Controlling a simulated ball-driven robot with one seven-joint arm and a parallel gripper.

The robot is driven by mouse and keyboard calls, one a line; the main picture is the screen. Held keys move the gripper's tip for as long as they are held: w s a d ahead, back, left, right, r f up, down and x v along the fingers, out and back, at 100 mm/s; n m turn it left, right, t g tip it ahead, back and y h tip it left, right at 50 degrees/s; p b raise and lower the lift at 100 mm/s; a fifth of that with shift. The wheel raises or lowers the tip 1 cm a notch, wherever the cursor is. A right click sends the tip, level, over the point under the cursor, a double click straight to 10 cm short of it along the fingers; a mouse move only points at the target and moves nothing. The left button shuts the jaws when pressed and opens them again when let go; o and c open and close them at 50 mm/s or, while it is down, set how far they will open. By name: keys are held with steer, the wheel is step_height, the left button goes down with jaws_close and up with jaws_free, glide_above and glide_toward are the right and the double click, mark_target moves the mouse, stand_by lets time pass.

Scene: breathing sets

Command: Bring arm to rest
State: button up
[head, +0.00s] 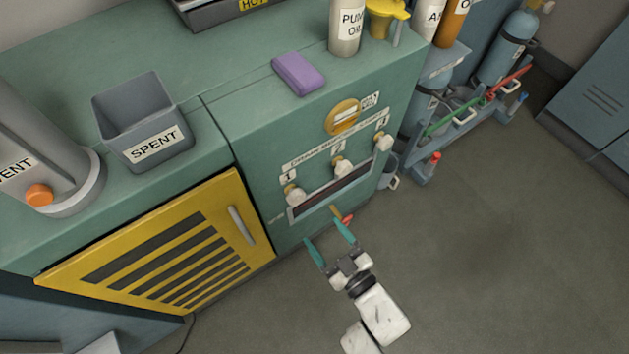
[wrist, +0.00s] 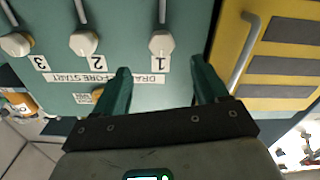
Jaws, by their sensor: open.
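My gripper (head: 330,243) is open and empty, with its two teal fingers apart. In the head view it is in front of the green cabinet (head: 235,130), below the numbered valve knobs. In the wrist view the gripper (wrist: 160,90) faces the cabinet panel, with knob 1 (wrist: 162,43) showing beyond and between the fingertips. Nothing is seen between the fingers, and I cannot tell how far they are from the panel.
A yellow slatted door (head: 155,250) with a grey handle is at the left. A grey SPENT bin (head: 115,105) and a purple block (head: 298,74) are on the cabinet top. A blue cart (head: 440,130) with cylinders stands at the right. The floor (head: 490,260) at the right is clear.

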steer(key=d+f+m+g+h, duration=0.2)
steer(key=d+m+g+h, duration=0.55)
steer(key=d, duration=0.75)
steer(key=s+d+r+m+g+h, duration=0.1)
steer(key=s+d+r+g, duration=0.15)
steer(key=s, duration=0.35)
steer(key=s+d+r+m+g+h, duration=0.1)
steer(key=s+d+g, duration=0.1)
steer(key=s+d, duration=0.3)
steer(key=s+d+r+g+h, duration=0.1)
steer(key=s+d+g, duration=0.1)
steer(key=s, duration=0.5)
step_height(320, 180, up, 18)
steer(key=p, duration=1.8)
steer(key=shift+w, duration=0.2)
